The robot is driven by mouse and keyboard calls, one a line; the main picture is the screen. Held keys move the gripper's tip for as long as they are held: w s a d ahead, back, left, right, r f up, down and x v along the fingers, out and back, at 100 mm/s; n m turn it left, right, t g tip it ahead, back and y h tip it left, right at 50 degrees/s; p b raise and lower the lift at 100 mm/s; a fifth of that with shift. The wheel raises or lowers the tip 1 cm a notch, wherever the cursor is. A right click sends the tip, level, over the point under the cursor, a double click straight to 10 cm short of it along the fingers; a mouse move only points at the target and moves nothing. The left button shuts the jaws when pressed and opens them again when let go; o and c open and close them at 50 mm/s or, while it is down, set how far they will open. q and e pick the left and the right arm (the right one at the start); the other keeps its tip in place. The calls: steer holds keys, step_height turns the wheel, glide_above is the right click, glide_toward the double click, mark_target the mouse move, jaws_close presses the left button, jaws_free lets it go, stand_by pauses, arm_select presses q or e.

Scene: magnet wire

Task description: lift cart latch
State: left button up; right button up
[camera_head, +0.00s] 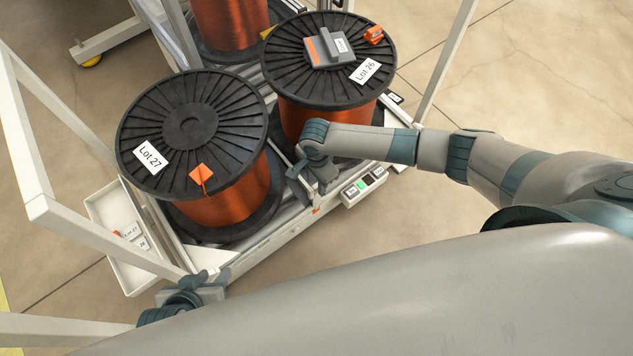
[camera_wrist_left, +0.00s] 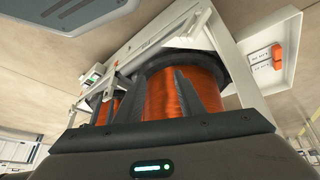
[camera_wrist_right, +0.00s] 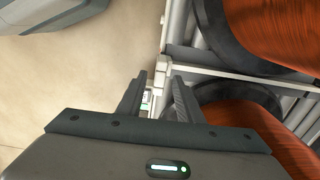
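My right gripper (camera_head: 318,182) is over the front edge between the spools. In the right wrist view its fingers (camera_wrist_right: 157,92) are apart and empty, with a pale rail end beyond them. My left gripper (camera_head: 198,279) is at the cart's front left corner, by the white frame post. Its fingers (camera_wrist_left: 145,95) are apart in the left wrist view, with a spool behind them.
The Lot 27 spool (camera_head: 222,130) and Lot 26 spool (camera_head: 345,88) stand on the cart; a grey device (camera_head: 328,47) lies on the latter. A control box (camera_head: 364,187) is right of my right gripper. A white tray (camera_head: 108,205) hangs at left. Floor at right is clear.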

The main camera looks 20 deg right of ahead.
steer(key=shift+f, duration=0.1)
jaws_close()
arm_select(q)
steer(key=shift+r, duration=0.15)
